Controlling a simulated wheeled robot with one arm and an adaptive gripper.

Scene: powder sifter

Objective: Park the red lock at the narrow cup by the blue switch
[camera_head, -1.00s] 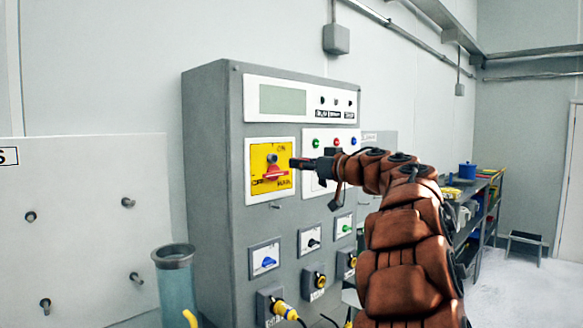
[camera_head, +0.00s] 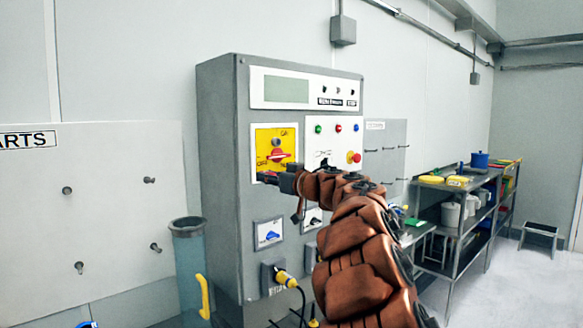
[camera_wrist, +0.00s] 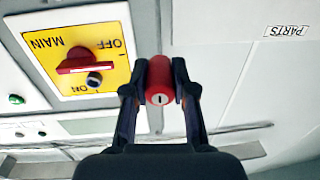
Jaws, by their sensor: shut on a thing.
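The red lock (camera_wrist: 159,82) is a small red cylinder with a keyhole in its end face, held between the fingertips of my gripper (camera_wrist: 158,88) in the wrist view. In the head view my gripper (camera_head: 264,177) is in front of the lower left edge of the yellow main switch panel (camera_head: 262,137), and the lock cannot be made out. The blue switch (camera_head: 268,236) is on a small plate on the cabinet front, below my gripper. I cannot make out a narrow cup by it. My arm hides part of the cabinet front.
The grey cabinet (camera_head: 218,150) bears the red main switch handle (camera_head: 279,155) and a yellow plug (camera_head: 287,278). A tall blue tube (camera_head: 190,262) stands left of it, before a parts board (camera_head: 110,215) with pegs. Shelves (camera_head: 455,205) stand at right.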

